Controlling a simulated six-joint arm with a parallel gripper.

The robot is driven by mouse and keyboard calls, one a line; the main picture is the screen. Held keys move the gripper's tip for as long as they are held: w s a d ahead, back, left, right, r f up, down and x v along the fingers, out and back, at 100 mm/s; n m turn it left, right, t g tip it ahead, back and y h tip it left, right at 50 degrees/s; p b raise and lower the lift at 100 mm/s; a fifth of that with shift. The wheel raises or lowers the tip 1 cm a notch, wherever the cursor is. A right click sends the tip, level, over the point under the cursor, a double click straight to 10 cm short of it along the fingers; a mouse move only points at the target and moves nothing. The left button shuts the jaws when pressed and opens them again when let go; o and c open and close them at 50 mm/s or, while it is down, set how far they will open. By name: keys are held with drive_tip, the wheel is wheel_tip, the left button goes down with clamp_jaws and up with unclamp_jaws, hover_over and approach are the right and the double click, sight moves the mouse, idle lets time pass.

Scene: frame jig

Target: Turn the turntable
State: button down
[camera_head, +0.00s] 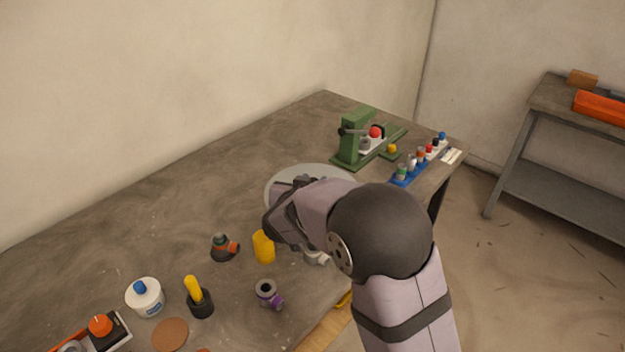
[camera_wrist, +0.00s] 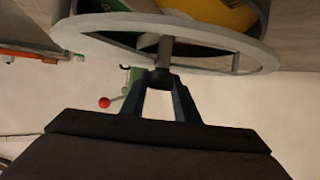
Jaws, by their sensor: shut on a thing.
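The turntable (camera_head: 312,170) is a pale grey disc on the bench, partly hidden behind my arm in the head view. In the wrist view a pale grey round rim (camera_wrist: 95,22) fills the top, with a short grey post (camera_wrist: 165,48) at its near side. My gripper (camera_wrist: 161,80) is shut on this post, its two dark fingertips meeting around the post's end. In the head view my wrist covers the near part of the disc, and the fingertips and post are hidden. A yellow shape (camera_wrist: 225,14) shows behind the rim.
A green press (camera_head: 352,140) with a red ball and a blue rack (camera_head: 405,178) of small bottles stand beyond the turntable. A yellow part (camera_head: 263,247), a dark fitting (camera_head: 222,247), a purple-collared fitting (camera_head: 268,293) and a white jar (camera_head: 145,297) stand nearer. The bench's left back is clear.

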drive_tip(key=shift+r+m+g+h+p, duration=0.35)
drive_tip(key=shift+m+h+p, duration=0.55)
drive_tip(key=shift+p, duration=1.5)
drive_tip(key=shift+f+m+g+h+p, duration=0.2)
drive_tip(key=shift+m+g+h+p, duration=0.15)
drive_tip(key=shift+m+h+p, duration=0.35)
drive_tip(key=c, duration=1.4)
unclamp_jaws()
drive_tip(key=shift+f, duration=0.1)
drive_tip(key=shift+b+v, duration=0.4)
drive_tip(key=shift+v, duration=3.25)
